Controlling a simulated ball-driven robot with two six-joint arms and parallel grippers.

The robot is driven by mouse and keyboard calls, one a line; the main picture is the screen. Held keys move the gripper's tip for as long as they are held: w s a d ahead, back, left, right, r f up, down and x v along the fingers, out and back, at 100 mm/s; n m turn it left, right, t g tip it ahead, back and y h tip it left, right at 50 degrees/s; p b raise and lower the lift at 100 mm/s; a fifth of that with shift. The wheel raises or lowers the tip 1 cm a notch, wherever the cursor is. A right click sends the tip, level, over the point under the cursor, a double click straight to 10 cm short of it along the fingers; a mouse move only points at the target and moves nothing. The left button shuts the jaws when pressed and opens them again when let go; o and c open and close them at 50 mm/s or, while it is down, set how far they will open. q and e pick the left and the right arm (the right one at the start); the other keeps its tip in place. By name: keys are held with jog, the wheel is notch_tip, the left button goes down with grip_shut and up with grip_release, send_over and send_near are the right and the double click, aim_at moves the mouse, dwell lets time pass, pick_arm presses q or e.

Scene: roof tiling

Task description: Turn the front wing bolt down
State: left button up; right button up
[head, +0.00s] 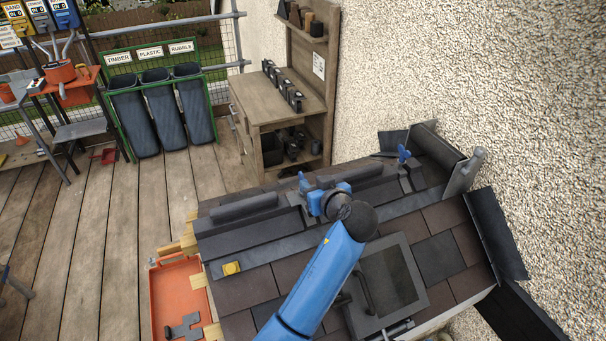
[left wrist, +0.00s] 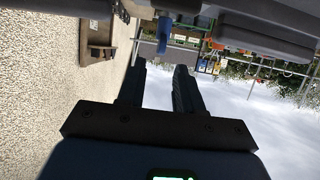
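A blue wing bolt (head: 404,153) stands upright on a bracket at the far right end of the roof ridge. A second blue wing bolt (head: 303,182) shows at the nearer bracket, partly hidden by my left gripper (head: 318,198). In the left wrist view a blue wing bolt (left wrist: 162,34) hangs beyond the fingertips, roughly between the finger lines. My left gripper (left wrist: 157,72) has its two dark fingers apart with nothing between them. Whether it touches the bolt in the head view is unclear. My right gripper is not in view.
Dark ridge tiles (head: 245,207) lie along the roof top, with a roof window (head: 388,275) below. An orange tray (head: 178,290) is at the left. A rough wall (head: 500,90) stands close behind the ridge's right end.

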aim_at(304, 177)
pick_arm(q)
jog(key=p+x, duration=0.1)
jog(key=x, duration=0.4)
jog(key=shift+w+a, duration=0.15)
jog(key=shift+w, duration=0.1)
jog(key=shift+w+a+f+p, duration=0.25)
jog(key=shift+w+f+p, duration=0.05)
jog(key=shift+w+p, duration=0.15)
jog(key=shift+w+f, duration=0.25)
jog(key=shift+w, duration=0.1)
grip_shut()
